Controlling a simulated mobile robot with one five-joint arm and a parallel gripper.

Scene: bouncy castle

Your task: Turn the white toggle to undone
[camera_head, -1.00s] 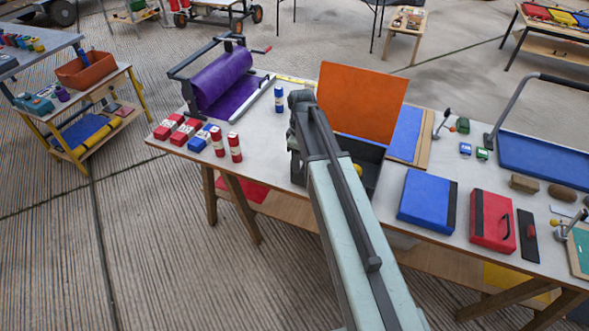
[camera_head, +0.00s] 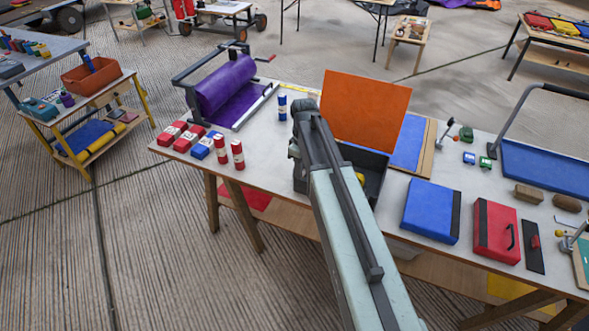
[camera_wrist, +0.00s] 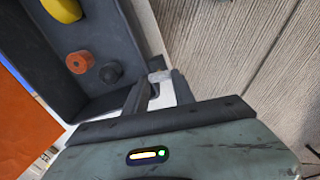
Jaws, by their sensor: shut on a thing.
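A dark grey box (camera_head: 376,172) with a raised orange lid (camera_head: 365,112) stands on the table, and its inside also shows in the wrist view (camera_wrist: 97,42). A small white piece (camera_wrist: 161,90), which looks like the white toggle, is at the box's outer side in the wrist view. My gripper (camera_wrist: 162,84) is shut on this white toggle, with a dark finger on each side of it. The fingers hide part of the toggle, so its exact angle cannot be told. In the head view my arm hides the toggle and fingertips.
Inside the box are a yellow thing (camera_wrist: 62,9), an orange knob (camera_wrist: 80,62) and a black knob (camera_wrist: 111,72). Red and blue packs (camera_head: 190,138) lie left of my arm. A blue case (camera_head: 431,211) and a red case (camera_head: 496,227) lie to the right.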

